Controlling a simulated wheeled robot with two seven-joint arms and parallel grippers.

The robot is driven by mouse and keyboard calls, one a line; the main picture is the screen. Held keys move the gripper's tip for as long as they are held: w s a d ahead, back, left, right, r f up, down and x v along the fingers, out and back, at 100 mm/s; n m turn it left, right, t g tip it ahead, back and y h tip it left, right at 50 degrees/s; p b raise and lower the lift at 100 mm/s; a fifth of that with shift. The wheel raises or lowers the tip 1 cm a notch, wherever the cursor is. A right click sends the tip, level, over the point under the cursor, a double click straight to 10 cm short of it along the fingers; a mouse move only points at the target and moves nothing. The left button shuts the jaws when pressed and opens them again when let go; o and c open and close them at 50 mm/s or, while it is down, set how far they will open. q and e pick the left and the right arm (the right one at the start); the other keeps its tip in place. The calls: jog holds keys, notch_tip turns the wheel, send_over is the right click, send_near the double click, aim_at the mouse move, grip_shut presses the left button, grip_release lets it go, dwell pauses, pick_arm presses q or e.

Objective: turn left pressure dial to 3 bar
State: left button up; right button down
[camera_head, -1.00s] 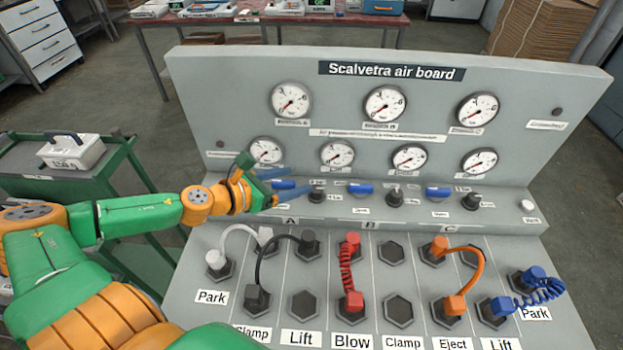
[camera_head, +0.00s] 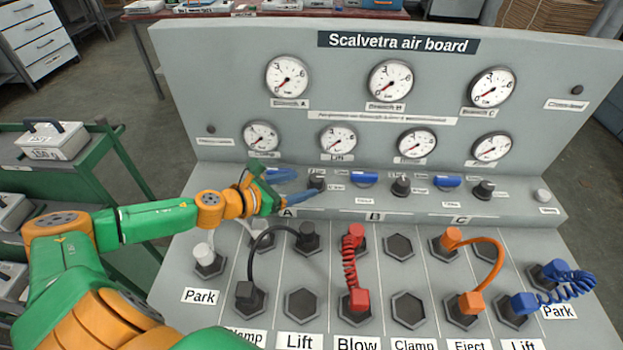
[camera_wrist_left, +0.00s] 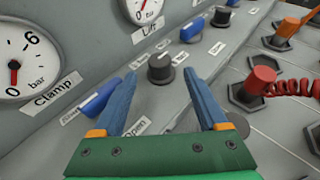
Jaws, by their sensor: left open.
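The left pressure dial is a black knob (camera_head: 317,183) on the sloped ledge of the air board, above the letter A. It also shows in the left wrist view (camera_wrist_left: 161,69), just beyond my fingertips and roughly between their lines. My left gripper (camera_head: 292,185) is open, its two blue fingers pointing at the knob; it also shows in the left wrist view (camera_wrist_left: 160,88). I cannot tell whether the fingers touch the knob. The upper left gauge (camera_head: 287,77) has its red needle toward the lower left. My right gripper is not in view.
Blue valve handles (camera_head: 363,180) stand between the black knobs, one close beside my left fingers. Other knobs (camera_head: 401,187) sit to the right. Below, hoses such as the black one (camera_head: 262,240) and red coil (camera_head: 349,268) rise from sockets. A green trolley (camera_head: 112,165) stands left.

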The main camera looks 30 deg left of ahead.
aim_at(311, 181)
pick_arm(q)
jog(key=p+x, duration=0.1)
jog(key=x, duration=0.3)
jog(key=shift+p, duration=0.3)
jog(key=shift+w+d+f, duration=0.15)
jog(key=shift+w+f, duration=0.05)
jog(key=shift+w, duration=0.2)
jog(key=shift+c, duration=0.3)
